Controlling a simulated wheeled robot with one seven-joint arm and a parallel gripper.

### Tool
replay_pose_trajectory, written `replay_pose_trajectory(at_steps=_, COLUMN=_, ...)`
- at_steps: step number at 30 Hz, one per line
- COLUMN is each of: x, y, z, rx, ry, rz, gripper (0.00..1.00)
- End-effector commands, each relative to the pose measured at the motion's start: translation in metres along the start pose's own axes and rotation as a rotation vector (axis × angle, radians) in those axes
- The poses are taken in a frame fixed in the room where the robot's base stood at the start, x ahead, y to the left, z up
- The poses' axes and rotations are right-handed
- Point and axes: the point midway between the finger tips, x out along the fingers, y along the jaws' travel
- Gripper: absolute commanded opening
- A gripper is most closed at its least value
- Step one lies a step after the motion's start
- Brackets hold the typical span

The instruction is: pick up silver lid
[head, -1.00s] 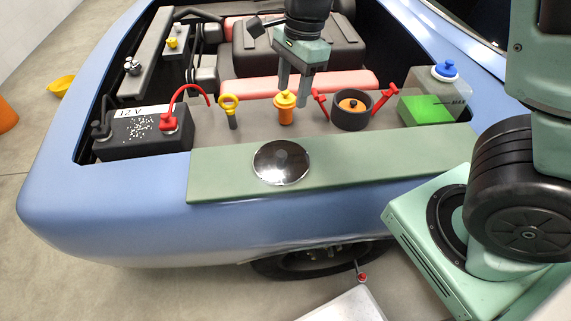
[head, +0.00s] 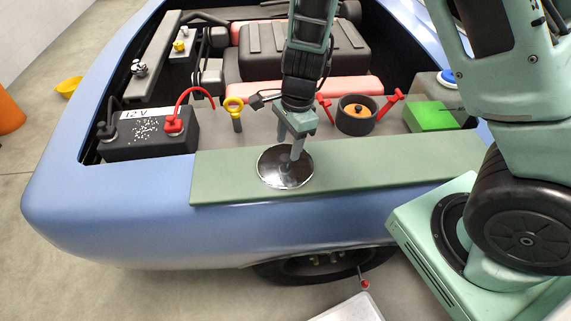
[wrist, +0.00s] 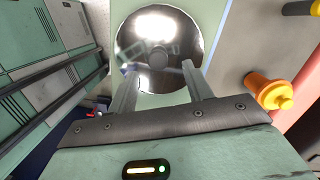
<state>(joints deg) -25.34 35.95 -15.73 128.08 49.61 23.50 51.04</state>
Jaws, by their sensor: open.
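The silver lid (head: 271,172) is a round, shiny disc with a dark knob in its middle. It lies flat on the green strip (head: 400,162) along the front edge of the car's engine bay. In the wrist view the lid (wrist: 180,75) sits beyond my fingertips, with its knob (wrist: 158,58) roughly in line with the gap between them. My gripper (head: 289,153) is open and empty, and points down over the lid, hiding part of it in the head view. My gripper's two fingers also show in the wrist view (wrist: 158,78). I cannot tell whether the fingertips touch the lid.
A black 12 V battery (head: 150,135) with a red clamp stands at left. An orange cap (wrist: 270,92) is beside my gripper.

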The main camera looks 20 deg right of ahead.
Motion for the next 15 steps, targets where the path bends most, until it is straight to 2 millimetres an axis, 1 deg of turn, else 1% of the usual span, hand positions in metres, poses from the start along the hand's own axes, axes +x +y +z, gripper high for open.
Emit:
replay_pose_trajectory(at_steps=1, x=0.009, y=0.003, z=0.001, rx=0.003, ry=0.001, rz=0.005, gripper=0.51)
replay_pose_trajectory(at_steps=3, x=0.020, y=0.004, z=0.002, rx=0.003, ry=0.001, rz=0.004, gripper=0.51)
replay_pose_trajectory(at_steps=6, x=0.031, y=0.003, z=0.002, rx=0.003, ry=0.001, rz=0.002, gripper=0.51)
replay_pose_trajectory(at_steps=9, x=0.036, y=0.003, z=0.003, rx=0.001, ry=0.000, rz=0.002, gripper=0.51)
replay_pose_trajectory(at_steps=15, x=0.036, y=0.003, z=0.003, rx=0.001, ry=0.001, rz=0.001, gripper=0.51)
